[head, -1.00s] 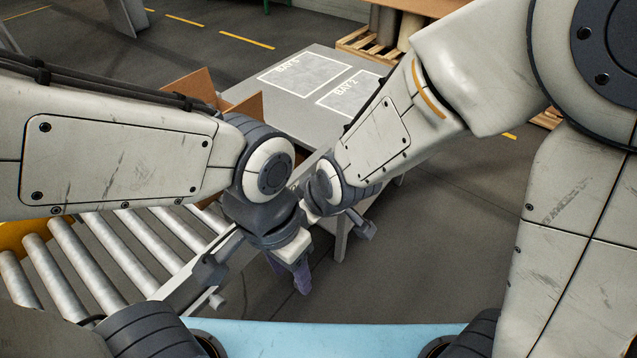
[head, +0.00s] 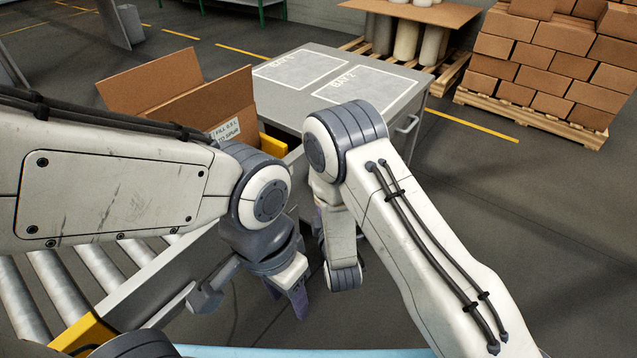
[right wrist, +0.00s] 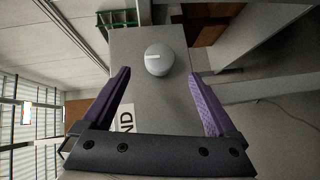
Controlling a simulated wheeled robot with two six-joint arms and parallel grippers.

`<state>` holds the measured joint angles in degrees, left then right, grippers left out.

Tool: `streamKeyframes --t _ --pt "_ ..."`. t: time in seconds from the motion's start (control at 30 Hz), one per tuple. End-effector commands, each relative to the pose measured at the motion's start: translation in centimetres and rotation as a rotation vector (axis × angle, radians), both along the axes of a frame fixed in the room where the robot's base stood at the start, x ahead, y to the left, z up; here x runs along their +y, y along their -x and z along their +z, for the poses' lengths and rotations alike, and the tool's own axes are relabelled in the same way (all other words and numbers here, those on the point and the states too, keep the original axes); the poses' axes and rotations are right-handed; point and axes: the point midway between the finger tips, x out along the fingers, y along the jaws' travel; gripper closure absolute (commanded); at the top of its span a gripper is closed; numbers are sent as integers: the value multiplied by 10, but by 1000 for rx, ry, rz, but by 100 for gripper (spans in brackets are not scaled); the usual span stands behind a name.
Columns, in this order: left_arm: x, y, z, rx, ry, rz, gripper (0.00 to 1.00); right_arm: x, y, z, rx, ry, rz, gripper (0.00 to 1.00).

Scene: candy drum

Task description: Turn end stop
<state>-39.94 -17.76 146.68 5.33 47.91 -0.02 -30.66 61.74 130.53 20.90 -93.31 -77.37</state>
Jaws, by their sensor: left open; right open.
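In the right wrist view a round grey knob (right wrist: 159,62) with a pale mark stands on a grey panel (right wrist: 150,100), beside a white label (right wrist: 126,120) that reads "ND", partly cut off. It appears to be the end stop control. My right gripper (right wrist: 160,76) is open, with its purple fingers spread on either side of the knob in that view; whether they reach it I cannot tell. In the head view the right gripper (head: 318,222) is mostly hidden behind my right arm. My left gripper (head: 286,294) is open and empty, pointing down beside the conveyor.
The roller conveyor (head: 40,285) is at lower left. An open cardboard box (head: 180,105) stands at its far end. A grey bench (head: 410,95) with marked bays is behind my arms. A pallet of boxes (head: 550,70) is at back right. Floor at right is clear.

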Motion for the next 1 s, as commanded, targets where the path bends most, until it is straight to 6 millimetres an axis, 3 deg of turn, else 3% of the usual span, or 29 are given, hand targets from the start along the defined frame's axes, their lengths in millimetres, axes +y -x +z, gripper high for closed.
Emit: streamKeyframes --t 0.2,0.4,0.83,0.87,1.0 --pt "0 0 -4 0 0 0 50 6 -42 -6 -2 -2 -2 6" --pt "0 0 -6 0 0 0 50 11 -71 -11 -1 -2 -1 6" --pt "0 0 -7 0 0 0 50 14 -83 -12 2 -2 1 6" --pt "0 0 -7 0 0 0 50 14 -83 -12 2 -2 1 10" --pt "0 0 -7 0 0 0 50 14 -83 -12 2 -2 1 64"
